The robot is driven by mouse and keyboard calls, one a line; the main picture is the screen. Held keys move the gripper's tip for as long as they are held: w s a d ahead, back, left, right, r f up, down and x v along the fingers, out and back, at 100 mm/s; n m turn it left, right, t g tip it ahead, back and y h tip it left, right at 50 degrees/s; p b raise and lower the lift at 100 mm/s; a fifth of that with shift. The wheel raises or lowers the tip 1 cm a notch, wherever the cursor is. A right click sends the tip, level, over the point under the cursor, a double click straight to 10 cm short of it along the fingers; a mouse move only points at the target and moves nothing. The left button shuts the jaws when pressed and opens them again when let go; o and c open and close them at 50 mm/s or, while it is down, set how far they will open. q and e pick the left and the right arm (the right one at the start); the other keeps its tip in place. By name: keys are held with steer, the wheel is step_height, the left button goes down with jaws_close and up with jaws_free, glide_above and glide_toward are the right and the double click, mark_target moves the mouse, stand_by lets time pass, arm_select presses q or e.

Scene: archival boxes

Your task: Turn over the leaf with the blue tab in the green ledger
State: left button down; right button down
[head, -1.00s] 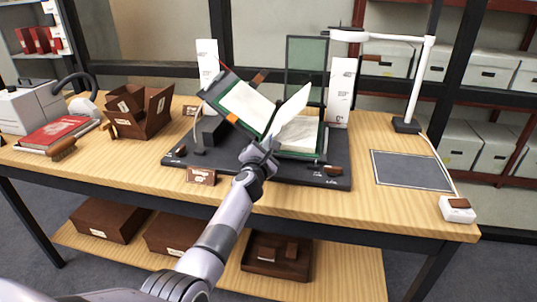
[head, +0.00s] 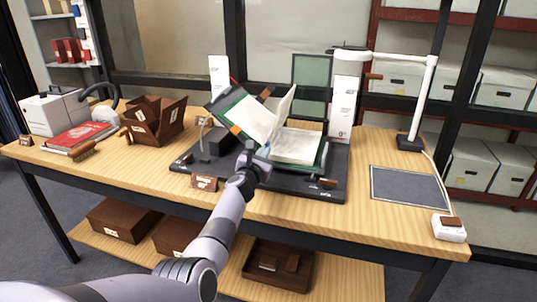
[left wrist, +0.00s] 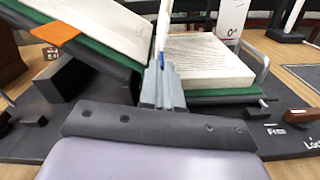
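The green ledger (head: 324,152) lies open on a dark cradle (head: 330,190), its left cover propped at a slant. Its left page (head: 248,118) carries an orange tab (head: 235,130), also in the left wrist view (left wrist: 55,32). One leaf (head: 284,108) stands nearly upright between the left page and the right page block (head: 296,146). My left gripper (head: 254,158) is at the leaf's lower near edge. In the left wrist view its fingers (left wrist: 162,88) are closed together on the leaf, with a bit of blue tab (left wrist: 162,59) between them. My right gripper is out of view.
A glass pane (head: 311,80) and white printed strips stand behind the cradle. A brown box (head: 155,125) and red book (head: 78,136) are to the left. A lamp (head: 410,142) and grey mat (head: 408,188) are to the right.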

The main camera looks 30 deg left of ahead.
arm_select(q)
steer(key=n, duration=0.2)
steer(key=r+n+p, duration=0.1)
steer(key=shift+a+n, duration=0.35)
steer(key=shift+n, duration=0.05)
steer(key=shift+s+a+n+p, duration=0.15)
steer(key=shift+n+p, duration=0.15)
steer(key=shift+n, duration=0.55)
steer(key=shift+a+n+p, duration=0.2)
steer(key=shift+n+p, duration=0.05)
steer(key=shift+n, duration=0.55)
steer(key=shift+s+a+n+p, duration=0.15)
steer(key=shift+n+p, duration=0.15)
steer(key=shift+n, duration=0.55)
steer(key=shift+w, duration=0.1)
steer(key=c, duration=1.3)
jaws_free()
steer(key=shift+c, duration=0.2)
